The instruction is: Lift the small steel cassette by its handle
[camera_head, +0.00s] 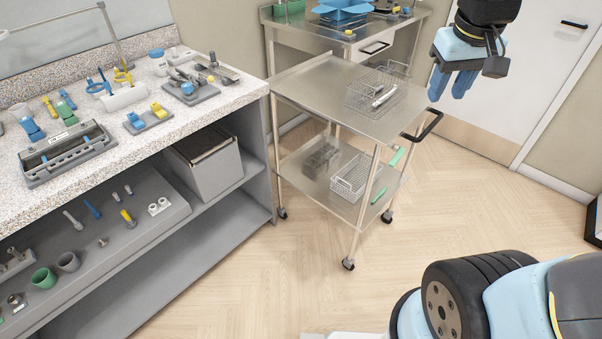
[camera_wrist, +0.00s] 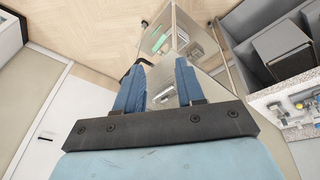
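A small dark grey steel box (camera_head: 321,158), which looks like the cassette, sits on the lower shelf of the steel trolley (camera_head: 330,90), toward its left. Its handle is too small to make out. A wire basket (camera_head: 351,179) stands to its right on the same shelf. My gripper (camera_head: 451,84) hangs in the air to the right of the trolley, above its top level and near the door. Its two blue fingers are apart with nothing between them, as the wrist view also shows (camera_wrist: 160,68). In the wrist view I cannot pick out the cassette for certain.
Another wire basket (camera_head: 376,92) with metal tools stands on the trolley's top, above the lower shelf. A black push handle (camera_head: 424,125) sticks out on the right. A speckled counter (camera_head: 95,110) with tools is at left. The wooden floor (camera_head: 255,285) in front is clear.

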